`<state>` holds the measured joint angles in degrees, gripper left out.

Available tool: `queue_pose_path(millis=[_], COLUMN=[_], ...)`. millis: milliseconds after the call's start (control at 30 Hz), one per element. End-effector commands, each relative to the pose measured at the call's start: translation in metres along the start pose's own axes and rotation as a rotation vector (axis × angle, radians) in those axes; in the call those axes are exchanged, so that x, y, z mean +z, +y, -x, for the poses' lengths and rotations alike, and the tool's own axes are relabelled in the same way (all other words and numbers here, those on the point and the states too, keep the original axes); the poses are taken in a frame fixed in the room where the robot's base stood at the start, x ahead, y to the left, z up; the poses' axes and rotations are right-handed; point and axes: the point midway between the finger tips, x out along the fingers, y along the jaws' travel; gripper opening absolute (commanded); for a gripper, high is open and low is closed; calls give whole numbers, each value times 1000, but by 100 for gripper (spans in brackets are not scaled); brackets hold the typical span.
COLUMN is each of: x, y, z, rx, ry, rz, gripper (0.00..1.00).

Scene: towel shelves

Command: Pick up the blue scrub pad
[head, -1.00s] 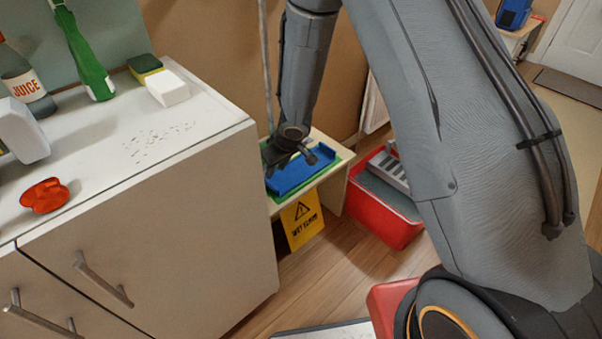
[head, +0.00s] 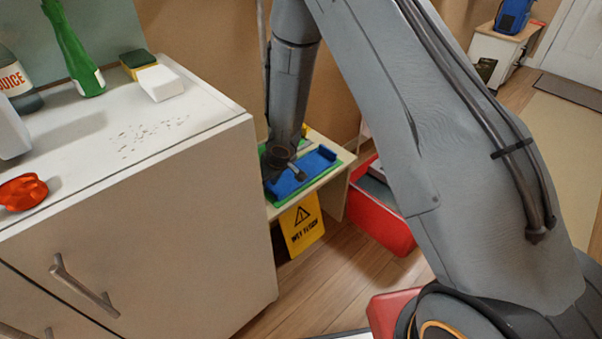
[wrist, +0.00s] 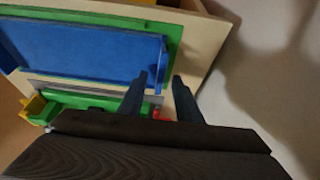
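A flat blue piece with raised edges (head: 317,160) lies on a green mat (head: 339,168) on the low wooden stand. In the wrist view it is a wide blue panel (wrist: 85,50) on a green layer (wrist: 177,30). I cannot tell whether this is the scrub pad or a tray; no separate blue pad is clear. My gripper (head: 290,172) is over its left part and hides some of it. In the wrist view my gripper (wrist: 160,78) has its fingers apart, near the blue panel's corner, with nothing visibly gripped. Contact is unclear.
A white counter (head: 150,130) stands close left of the stand (head: 330,182). A yellow wet-floor sign (head: 302,224) is at the stand's front, and a red bin (head: 380,225) to its right. Small yellow (wrist: 32,107) and red (wrist: 157,113) things show near the fingers.

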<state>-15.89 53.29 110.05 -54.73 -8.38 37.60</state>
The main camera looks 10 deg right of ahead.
Motion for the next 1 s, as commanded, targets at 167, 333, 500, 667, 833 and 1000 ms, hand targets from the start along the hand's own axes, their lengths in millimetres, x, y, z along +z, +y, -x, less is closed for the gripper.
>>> queue_pose_path(millis=[167,333,500,667,833,1000], x=[0,1,2,2,2,2], y=[0,0,0,0,0,0], z=[0,-2,-4,-5,-5,-4], rx=[0,0,0,0,0,0], ry=[0,-1,-1,-1,-1,0], rz=[0,0,-1,0,0,0], gripper=[31,31,31,31,26,0])
